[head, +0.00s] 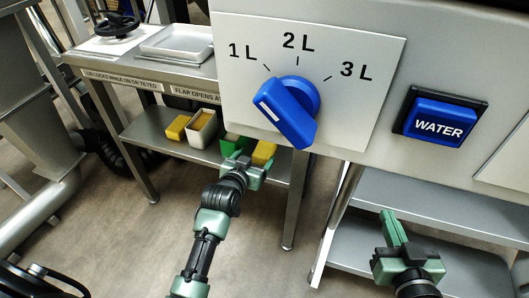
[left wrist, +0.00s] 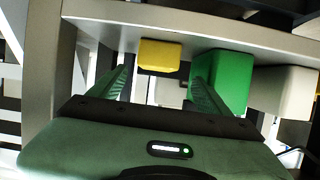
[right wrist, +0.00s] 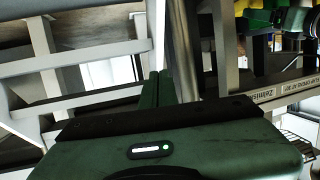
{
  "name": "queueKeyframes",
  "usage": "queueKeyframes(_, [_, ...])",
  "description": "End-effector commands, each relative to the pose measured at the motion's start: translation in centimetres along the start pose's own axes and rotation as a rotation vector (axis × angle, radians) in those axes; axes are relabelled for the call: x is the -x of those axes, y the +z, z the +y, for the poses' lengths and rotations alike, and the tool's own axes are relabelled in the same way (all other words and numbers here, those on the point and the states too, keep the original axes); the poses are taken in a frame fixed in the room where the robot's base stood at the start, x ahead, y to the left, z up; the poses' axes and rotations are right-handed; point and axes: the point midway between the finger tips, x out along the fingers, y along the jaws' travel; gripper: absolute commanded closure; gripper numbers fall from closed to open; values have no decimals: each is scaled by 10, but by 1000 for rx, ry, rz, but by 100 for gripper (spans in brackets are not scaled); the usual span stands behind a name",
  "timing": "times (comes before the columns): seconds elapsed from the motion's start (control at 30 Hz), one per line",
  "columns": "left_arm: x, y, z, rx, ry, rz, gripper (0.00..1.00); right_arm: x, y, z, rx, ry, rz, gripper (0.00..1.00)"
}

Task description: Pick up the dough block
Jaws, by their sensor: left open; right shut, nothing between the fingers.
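A yellow block (head: 264,152), which looks like the dough block, sits at the right end of the lower shelf (head: 150,127) under the table. In the left wrist view the yellow block (left wrist: 160,55) shows ahead, in the gap between the fingers, with nothing gripped. My left gripper (head: 245,162) is open just in front of it and partly covers it in the head view. A green container (head: 229,143) stands beside the block. My right gripper (head: 391,222) is shut and empty, near the grey shelves at the lower right.
A white container (head: 202,130) with yellow contents and another yellow piece (head: 178,127) stand further left on the shelf. The tabletop above holds a tray (head: 178,43). A panel with a blue dial (head: 287,108) and WATER button (head: 438,122) fills the upper right.

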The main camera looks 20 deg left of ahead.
Motion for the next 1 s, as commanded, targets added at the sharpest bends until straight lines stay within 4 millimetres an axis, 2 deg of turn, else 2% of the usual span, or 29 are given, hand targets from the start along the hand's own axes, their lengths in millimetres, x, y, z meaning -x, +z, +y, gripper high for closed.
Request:
queueKeyframes(0.1, [-20, 0, 0, 20, -1, -15, 22, 0, 0, 0, 0, 0, 0, 100])
queueKeyframes(0.27, [-34, 3, 0, 26, 0, -25, 22, -2, -8, -1, 0, -3, 47, 100])
queueKeyframes(0.5, [-52, 3, 0, 26, -1, -24, 22, -2, -42, -6, -3, -14, 222, 100])
queueKeyframes(0.77, [-62, 2, 1, 27, -1, -24, 22, 2, -63, -9, -5, -20, 337, 100])
queueKeyframes(1.0, [-82, -2, 4, 26, 0, -24, 22, 22, -108, -15, -13, -35, 607, 100])
